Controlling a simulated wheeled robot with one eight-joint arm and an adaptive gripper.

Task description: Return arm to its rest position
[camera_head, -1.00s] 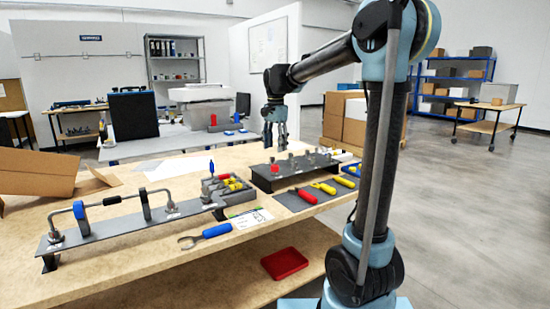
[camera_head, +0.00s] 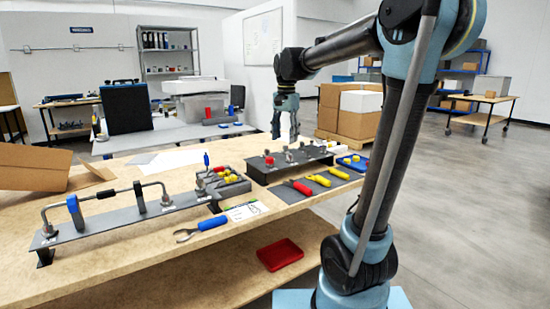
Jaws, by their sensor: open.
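My gripper (camera_head: 285,130) hangs from the end of my arm, pointing down above the far side of the wooden workbench. Its fingers are apart and nothing shows between them. It is a little above and behind the dark raised stand (camera_head: 262,177) with small metal fittings and a red part. My arm reaches up on the right of the picture and bends over to the left towards the bench.
A red tray (camera_head: 280,254) lies on the lower shelf.

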